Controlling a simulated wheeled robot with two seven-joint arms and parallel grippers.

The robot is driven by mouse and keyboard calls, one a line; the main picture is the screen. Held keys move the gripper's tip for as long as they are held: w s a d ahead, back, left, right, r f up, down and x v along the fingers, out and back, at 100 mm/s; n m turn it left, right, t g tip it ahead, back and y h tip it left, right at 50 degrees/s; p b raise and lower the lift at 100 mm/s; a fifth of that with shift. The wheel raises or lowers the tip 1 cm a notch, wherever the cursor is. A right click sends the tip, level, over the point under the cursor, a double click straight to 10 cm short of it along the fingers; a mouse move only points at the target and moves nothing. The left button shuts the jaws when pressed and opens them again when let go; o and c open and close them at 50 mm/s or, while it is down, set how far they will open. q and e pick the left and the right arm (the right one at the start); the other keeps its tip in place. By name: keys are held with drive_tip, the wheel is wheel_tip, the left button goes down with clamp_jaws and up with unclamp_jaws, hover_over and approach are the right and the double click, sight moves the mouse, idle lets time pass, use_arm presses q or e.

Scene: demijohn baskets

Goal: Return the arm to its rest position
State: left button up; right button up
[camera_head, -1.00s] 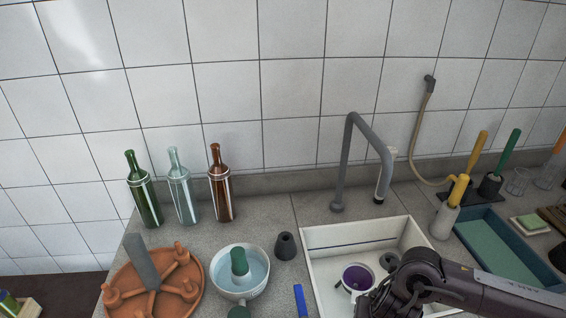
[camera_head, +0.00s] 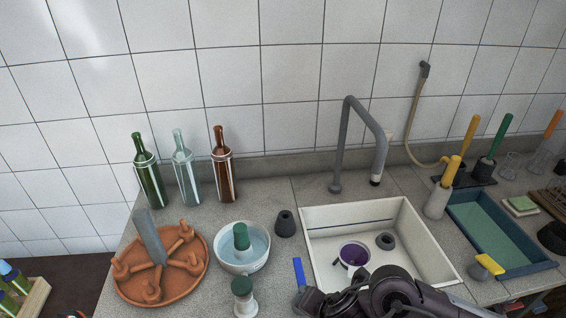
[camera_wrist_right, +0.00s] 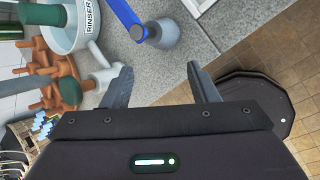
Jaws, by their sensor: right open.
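My right arm enters the head view from the lower right, across the front of the sink. Its gripper (camera_wrist_right: 160,85) shows in the right wrist view, with its two fingers wide apart and nothing between them. Beyond the fingers lie the grey counter edge and the brown tiled floor. A blue-handled tool (camera_wrist_right: 128,18) with a grey round end lies on the counter just past the fingers; its blue handle also shows in the head view (camera_head: 298,271). My left gripper is not in view.
The white sink (camera_head: 320,262) holds a cup with purple liquid (camera_head: 354,254) and a dark ring (camera_head: 385,241). A bowl of water (camera_head: 241,262), a terracotta rack (camera_head: 180,285) and three bottles (camera_head: 186,172) stand to the left. A grey faucet (camera_head: 345,130) rises behind the sink.

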drive_tip(key=s+a+r+m+t+y, duration=0.15)
drive_tip(key=a+r+m, duration=0.25)
drive_tip(key=r+m, duration=0.65)
drive_tip(key=s+d+f+m+g+h, duration=0.2)
drive_tip(key=s+d+f+m, duration=0.2)
drive_tip(key=d+m, duration=0.4)
drive_tip(key=s+d+f+m+g+h, duration=0.2)
drive_tip(key=s+d+f+m, duration=0.2)
drive_tip(key=d+m, duration=0.45)
wheel_tip(320, 180, down, 36)
drive_tip(key=s+g+b, duration=0.1)
drive_tip(key=s+b, duration=0.1)
drive_tip(key=b, duration=0.4)
use_arm(q)
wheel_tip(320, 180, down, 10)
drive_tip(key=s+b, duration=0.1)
drive_tip(key=b, duration=0.3)
use_arm(e)
drive_tip(key=s+d+f, duration=0.2)
drive_tip(key=s+f, duration=0.8)
drive_tip(key=f, duration=0.1)
drive_tip(key=s+d+f+g, duration=0.1)
drive_tip(key=s+f, duration=0.8)
drive_tip(key=f, duration=0.2)
drive_tip(key=shift+s+d, duration=0.4)
